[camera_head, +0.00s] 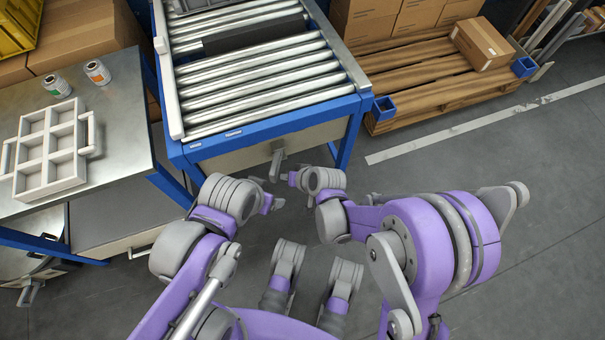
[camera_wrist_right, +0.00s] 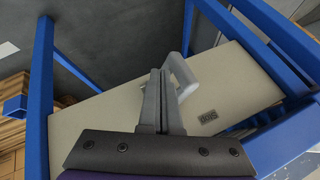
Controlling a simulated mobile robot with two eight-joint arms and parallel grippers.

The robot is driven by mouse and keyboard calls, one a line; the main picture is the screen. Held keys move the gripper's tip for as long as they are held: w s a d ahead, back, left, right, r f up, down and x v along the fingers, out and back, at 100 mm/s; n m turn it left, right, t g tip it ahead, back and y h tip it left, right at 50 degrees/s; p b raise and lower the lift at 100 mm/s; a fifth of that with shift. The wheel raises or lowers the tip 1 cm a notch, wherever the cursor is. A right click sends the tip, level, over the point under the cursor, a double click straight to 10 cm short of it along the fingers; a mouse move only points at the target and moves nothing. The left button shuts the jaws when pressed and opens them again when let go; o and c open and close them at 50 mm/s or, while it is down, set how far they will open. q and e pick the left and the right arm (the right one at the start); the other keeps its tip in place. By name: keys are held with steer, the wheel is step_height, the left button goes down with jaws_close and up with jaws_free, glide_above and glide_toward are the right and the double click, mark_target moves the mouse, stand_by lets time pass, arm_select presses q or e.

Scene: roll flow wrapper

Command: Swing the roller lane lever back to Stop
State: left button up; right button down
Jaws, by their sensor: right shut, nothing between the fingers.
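The roller lane (camera_head: 262,75) has a blue frame and steel rollers. Its grey lever (camera_head: 277,160) sticks out from the beige front panel below the rollers. In the right wrist view the lever (camera_wrist_right: 182,72) stands out at a slant, just right of my right fingers. My right gripper (camera_head: 284,177) is shut and empty, and its fingers (camera_wrist_right: 160,82) show side by side in the wrist view. They partly cover the lever's base, and I cannot tell whether they touch it. My left gripper (camera_head: 270,196) is near the lane front, left of the right one; its finger gap is unclear.
A metal table (camera_head: 110,110) at the left holds a white compartment tray (camera_head: 62,150) and two small cans (camera_head: 97,72). A wooden pallet (camera_head: 430,75) with cartons stands at the right. A dark label plate (camera_wrist_right: 208,116) sits on the panel.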

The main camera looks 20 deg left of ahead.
arm_select(q)
steer(key=shift+d, duration=0.1)
arm_select(e)
steer(key=shift+s+a, duration=0.45)
steer(key=shift+a, duration=0.2)
steer(key=shift+s+a, duration=0.1)
steer(key=shift+r, duration=0.15)
